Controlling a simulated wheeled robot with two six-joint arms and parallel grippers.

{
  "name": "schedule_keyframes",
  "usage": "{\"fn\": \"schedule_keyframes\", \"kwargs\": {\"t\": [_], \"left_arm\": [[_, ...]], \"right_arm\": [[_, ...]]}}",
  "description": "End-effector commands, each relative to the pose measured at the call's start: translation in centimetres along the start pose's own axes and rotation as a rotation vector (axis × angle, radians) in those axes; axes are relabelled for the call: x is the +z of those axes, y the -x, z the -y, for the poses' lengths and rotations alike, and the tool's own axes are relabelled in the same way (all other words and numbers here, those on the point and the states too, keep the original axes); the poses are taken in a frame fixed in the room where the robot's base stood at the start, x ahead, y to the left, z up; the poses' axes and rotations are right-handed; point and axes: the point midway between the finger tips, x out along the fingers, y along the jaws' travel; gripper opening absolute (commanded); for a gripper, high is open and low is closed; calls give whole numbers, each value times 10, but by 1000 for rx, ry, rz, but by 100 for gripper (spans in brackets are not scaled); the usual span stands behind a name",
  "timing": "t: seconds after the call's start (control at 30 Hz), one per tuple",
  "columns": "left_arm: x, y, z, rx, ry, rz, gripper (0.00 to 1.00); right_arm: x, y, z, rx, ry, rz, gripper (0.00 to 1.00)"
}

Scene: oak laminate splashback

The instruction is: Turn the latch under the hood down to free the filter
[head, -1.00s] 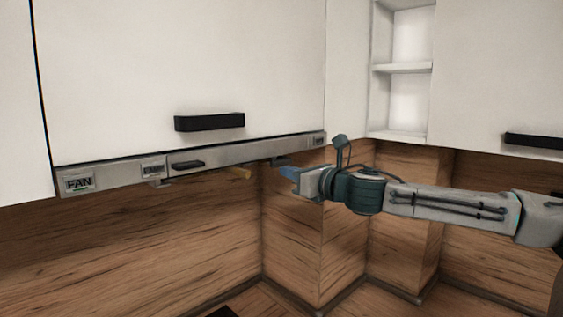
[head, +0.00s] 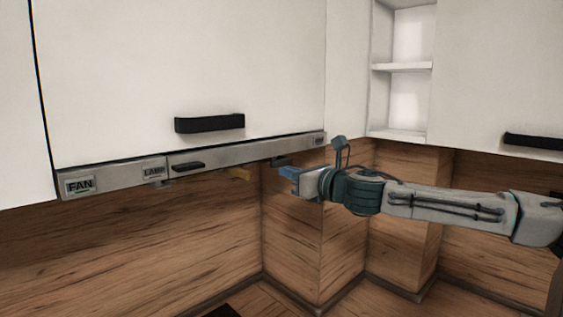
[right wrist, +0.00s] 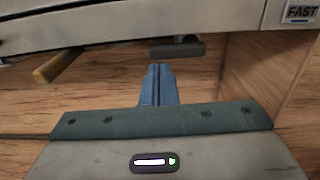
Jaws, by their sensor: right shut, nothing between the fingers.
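The hood's steel front strip (head: 225,155) runs under the white cabinet. Under its right part a dark grey lever (head: 281,161) sticks out; it also shows in the right wrist view (right wrist: 178,47), lying roughly level. A yellow-brown peg (head: 239,174) sticks out under the hood further left, and in the right wrist view (right wrist: 57,66). I cannot tell for sure which is the latch; the filter is hidden. My right gripper (head: 284,172) is shut and empty. Its blue fingertips (right wrist: 158,68) are just below the dark lever, with a small gap seeming to show. My left gripper is out of view.
The strip carries FAN (head: 80,185) and LAMP (head: 153,171) labels and a small black handle (head: 188,166). A wooden splashback corner (head: 318,245) stands close behind my right gripper. Open shelves (head: 403,68) are at upper right. The room below the hood is clear.

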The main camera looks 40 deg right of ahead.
Motion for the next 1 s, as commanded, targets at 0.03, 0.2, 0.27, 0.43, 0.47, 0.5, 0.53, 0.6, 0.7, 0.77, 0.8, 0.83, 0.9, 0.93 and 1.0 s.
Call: {"fn": "schedule_keyframes", "kwargs": {"t": [0.03, 0.2, 0.27, 0.43, 0.47, 0.5, 0.53, 0.6, 0.7, 0.77, 0.8, 0.83, 0.9, 0.93, 1.0], "left_arm": [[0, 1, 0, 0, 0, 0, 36], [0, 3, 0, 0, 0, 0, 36], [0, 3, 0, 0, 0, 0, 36], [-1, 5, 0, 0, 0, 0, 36], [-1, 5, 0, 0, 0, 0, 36], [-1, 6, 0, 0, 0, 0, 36], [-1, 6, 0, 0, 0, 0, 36], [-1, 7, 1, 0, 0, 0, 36], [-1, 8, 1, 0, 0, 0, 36], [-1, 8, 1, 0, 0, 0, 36], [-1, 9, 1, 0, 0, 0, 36], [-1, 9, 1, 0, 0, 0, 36], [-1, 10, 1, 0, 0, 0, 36], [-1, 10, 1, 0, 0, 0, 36], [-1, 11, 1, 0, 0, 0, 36]], "right_arm": [[0, 0, 0, 0, 0, 0, 0], [0, 0, 0, 0, 0, 0, 0], [0, 0, 0, 0, 0, 0, 0], [0, -1, 0, 0, 0, 0, 0], [0, -1, 0, 0, -1, 0, 0], [0, -1, 0, 0, -1, 0, 0], [0, -1, 0, 0, -1, 0, 0], [0, -1, 0, 0, -1, 0, 0], [0, -1, 0, 0, -1, 0, 0], [0, -1, 0, 0, -1, 0, 0], [0, -1, 0, 0, -1, 0, 0], [0, -1, 0, 0, -1, 0, 0], [0, -1, 0, 0, -1, 0, 0], [0, -2, 0, 0, 0, 0, 0], [0, -2, 0, 0, 0, 0, 0]]}}
